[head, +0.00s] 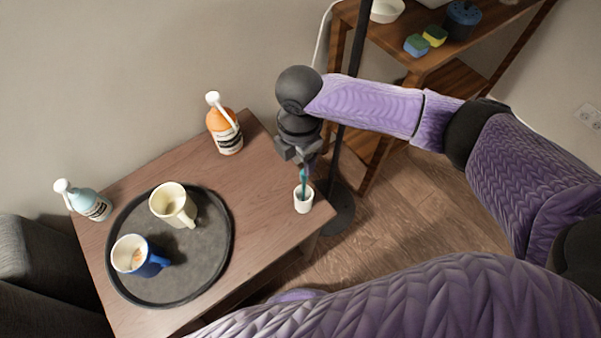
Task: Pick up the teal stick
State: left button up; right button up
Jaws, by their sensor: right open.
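The teal stick (303,181) stands upright in a small white cup (303,204) near the right edge of the wooden table (262,217). My right gripper (302,161) is just above the cup, at the upper end of the stick. It is open, with its dark fingers close to the stick. I cannot tell whether they touch it. The top of the stick is partly hidden by the gripper. My left gripper is not in view.
A dark round tray (215,262) holds a cream mug (173,205) and a blue mug (138,257). An orange bottle (224,131) and a light blue bottle (90,203) stand at the back. A dark pole (339,150) and a shelf (432,62) are beyond the table.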

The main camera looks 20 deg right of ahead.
aim_at(304, 181)
jog(key=f+b, duration=0.1)
jog(key=f, duration=0.2)
jog(key=f+b, duration=0.2)
jog(key=s+f+b, duration=0.1)
jog(key=f, duration=0.2)
jog(key=shift+d+f, duration=0.3)
jog(key=shift+f, duration=0.1)
jog(key=shift+r, duration=0.2)
jog(key=shift+c, duration=0.4)
jog(key=c, duration=0.5)
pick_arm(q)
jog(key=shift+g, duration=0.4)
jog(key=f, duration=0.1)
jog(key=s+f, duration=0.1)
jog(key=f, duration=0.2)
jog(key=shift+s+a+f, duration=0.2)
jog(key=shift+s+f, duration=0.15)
pick_arm(e)
grip_shut()
